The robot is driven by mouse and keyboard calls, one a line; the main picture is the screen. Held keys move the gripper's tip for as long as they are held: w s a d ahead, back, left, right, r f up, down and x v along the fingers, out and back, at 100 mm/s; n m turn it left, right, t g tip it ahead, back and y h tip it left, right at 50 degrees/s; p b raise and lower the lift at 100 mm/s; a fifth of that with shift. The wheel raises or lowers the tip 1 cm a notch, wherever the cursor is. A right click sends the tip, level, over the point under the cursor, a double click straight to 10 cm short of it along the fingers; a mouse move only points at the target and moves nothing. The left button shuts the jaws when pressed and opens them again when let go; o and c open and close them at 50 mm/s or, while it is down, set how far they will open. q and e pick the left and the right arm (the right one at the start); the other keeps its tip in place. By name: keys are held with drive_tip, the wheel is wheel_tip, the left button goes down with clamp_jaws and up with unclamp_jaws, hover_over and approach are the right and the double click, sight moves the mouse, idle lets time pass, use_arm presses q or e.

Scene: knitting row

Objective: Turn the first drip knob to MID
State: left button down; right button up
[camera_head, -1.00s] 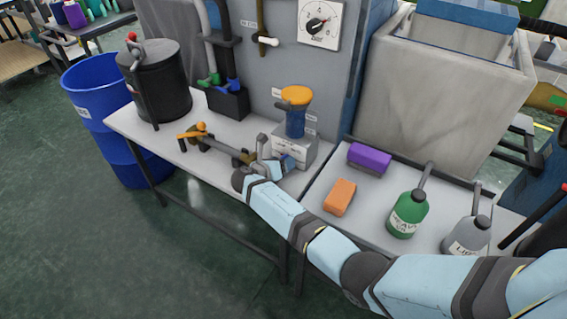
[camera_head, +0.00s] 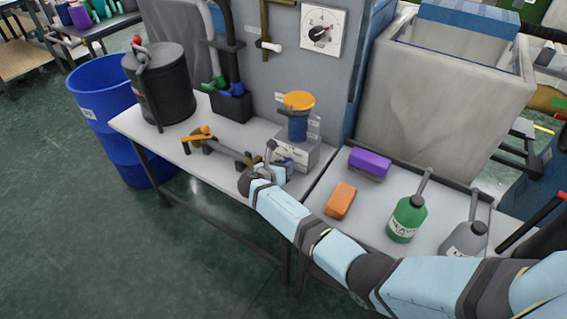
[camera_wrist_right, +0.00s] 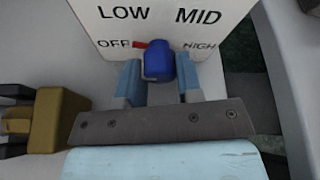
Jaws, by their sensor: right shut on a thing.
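The drip knob (camera_wrist_right: 158,62) is blue with a red pointer. It sits on a pale panel (camera_wrist_right: 180,30) lettered OFF, LOW, MID and HIGH. The red pointer (camera_wrist_right: 140,44) points left, towards OFF. My right gripper (camera_wrist_right: 160,78) is shut on the knob, one light-blue finger on each side. In the head view, my right gripper (camera_head: 272,165) is at the front of a grey box (camera_head: 298,150), under a blue container with an orange top (camera_head: 298,102). The knob is hidden there. My left gripper is not in view.
A brass-coloured fitting (camera_head: 215,145) lies left of my right gripper, close to it. A black pot (camera_head: 165,90) stands further left. Orange (camera_head: 340,200) and purple (camera_head: 369,163) blocks and a green bottle (camera_head: 406,220) are on the right table.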

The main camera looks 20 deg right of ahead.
drive_tip(key=shift+m+t+y+p, duration=0.65)
drive_tip(key=shift+m+p, duration=0.25)
drive_tip(key=shift+m, duration=0.7)
drive_tip(key=o, duration=0.9)
drive_tip(key=p+v, duration=0.2)
drive_tip(key=v, duration=1.1)
drive_tip(key=shift+s+a, duration=0.15)
drive_tip(key=shift+s, duration=0.25)
